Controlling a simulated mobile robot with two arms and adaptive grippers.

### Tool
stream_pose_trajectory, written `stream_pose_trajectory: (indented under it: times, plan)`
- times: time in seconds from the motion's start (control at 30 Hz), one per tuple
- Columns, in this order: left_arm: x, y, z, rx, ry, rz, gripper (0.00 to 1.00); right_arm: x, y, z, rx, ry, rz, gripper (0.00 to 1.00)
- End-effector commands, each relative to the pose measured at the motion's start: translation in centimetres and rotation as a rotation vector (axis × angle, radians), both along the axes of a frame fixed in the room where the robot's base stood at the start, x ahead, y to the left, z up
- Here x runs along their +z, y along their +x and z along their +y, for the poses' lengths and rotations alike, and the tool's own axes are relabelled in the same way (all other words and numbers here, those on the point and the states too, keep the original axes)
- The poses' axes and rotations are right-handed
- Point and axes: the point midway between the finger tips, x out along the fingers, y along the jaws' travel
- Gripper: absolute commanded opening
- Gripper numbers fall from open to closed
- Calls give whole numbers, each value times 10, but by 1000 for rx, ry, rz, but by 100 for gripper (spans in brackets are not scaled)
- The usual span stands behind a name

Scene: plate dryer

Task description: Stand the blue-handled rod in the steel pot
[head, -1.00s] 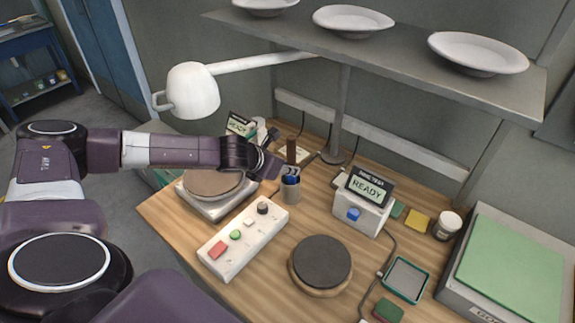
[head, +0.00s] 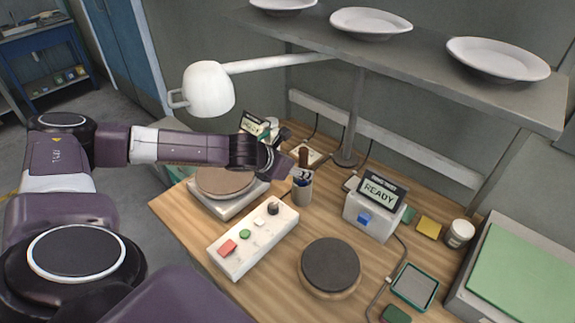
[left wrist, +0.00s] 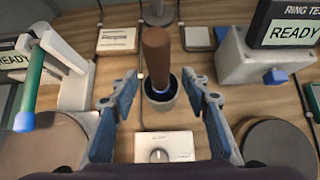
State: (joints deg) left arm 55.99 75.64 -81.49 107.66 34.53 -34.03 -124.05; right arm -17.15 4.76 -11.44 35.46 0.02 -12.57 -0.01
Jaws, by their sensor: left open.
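A grey pot (head: 302,192) stands on the wooden bench and also shows in the left wrist view (left wrist: 160,103). A brown-topped rod (left wrist: 156,55) stands in it, with some blue at the pot's mouth; its top also shows in the head view (head: 304,156). A green rod with a blue end (left wrist: 29,95) sits at a white stand (left wrist: 78,68) in the left wrist view. I cannot tell for certain which is the blue-handled rod. My left gripper (head: 288,167) is open, its blue-padded fingers (left wrist: 162,92) on either side of the brown-topped rod, apart from it. My right gripper is out of view.
A white button box (head: 253,240) and a round dark plate (head: 330,264) lie in front of the pot. A READY display box (head: 372,212) stands to its right. A white lamp (head: 208,88) and a shelf with plates (head: 450,62) hang above.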

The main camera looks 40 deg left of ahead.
Motion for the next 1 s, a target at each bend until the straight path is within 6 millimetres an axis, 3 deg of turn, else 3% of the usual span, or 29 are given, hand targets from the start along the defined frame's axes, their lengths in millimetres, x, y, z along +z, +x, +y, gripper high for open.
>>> stream_pose_trajectory:
  times: [0.3, 0.5, 1.0]
  plan:
    - [45, -47, 5, 1, 1, 0, 43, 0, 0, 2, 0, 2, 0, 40]
    - [65, -67, 6, 1, 1, -1, 43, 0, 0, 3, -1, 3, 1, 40]
    - [73, -75, 6, 0, 0, 0, 43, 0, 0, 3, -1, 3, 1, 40]
